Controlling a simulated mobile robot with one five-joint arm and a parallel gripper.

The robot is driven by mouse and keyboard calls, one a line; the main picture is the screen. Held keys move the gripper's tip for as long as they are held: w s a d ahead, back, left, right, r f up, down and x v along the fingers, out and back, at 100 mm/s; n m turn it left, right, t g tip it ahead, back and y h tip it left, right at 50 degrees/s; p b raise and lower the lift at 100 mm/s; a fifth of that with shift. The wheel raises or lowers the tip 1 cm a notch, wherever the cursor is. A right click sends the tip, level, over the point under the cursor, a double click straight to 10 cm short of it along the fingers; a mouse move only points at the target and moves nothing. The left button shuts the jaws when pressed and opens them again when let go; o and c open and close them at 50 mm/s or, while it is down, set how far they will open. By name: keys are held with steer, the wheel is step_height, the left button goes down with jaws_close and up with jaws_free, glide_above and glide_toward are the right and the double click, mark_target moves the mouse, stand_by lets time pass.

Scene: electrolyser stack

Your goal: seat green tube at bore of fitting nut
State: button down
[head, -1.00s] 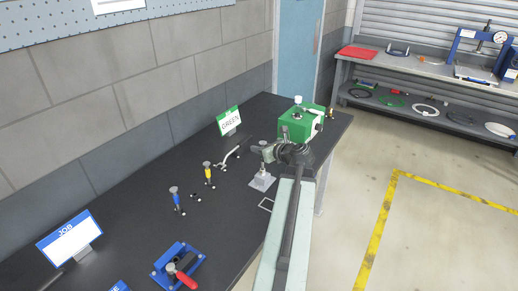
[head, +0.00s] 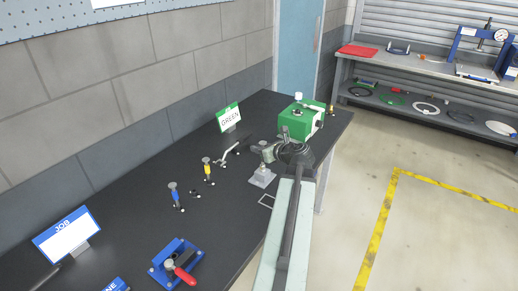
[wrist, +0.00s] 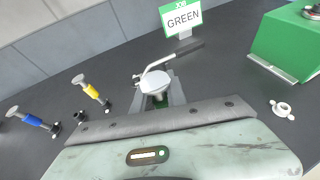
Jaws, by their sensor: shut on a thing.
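My gripper (head: 268,152) is shut on a piece with a pale round cap, seen between the fingers in the wrist view (wrist: 158,98). A little green shows below the cap, so it appears to be the green tube (wrist: 157,104); most of it is hidden by the fingers. In the head view a grey block (head: 262,178) stands on the bench just below the gripper; I cannot tell whether the held piece touches it. A pale ring-shaped fitting (wrist: 283,109) lies at right in the wrist view. I cannot tell which part is the fitting nut.
Yellow (head: 208,171) and blue (head: 176,196) capped pieces stand to the left. A green box (head: 298,118) stands beyond the gripper. A blue clamp with red handle (head: 178,264) is nearest.

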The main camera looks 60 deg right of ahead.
steer(key=shift+f, duration=0.3)
steer(key=c, duration=1.3)
jaws_free()
steer(key=shift+o, duration=0.2)
steer(key=shift+r, duration=0.1)
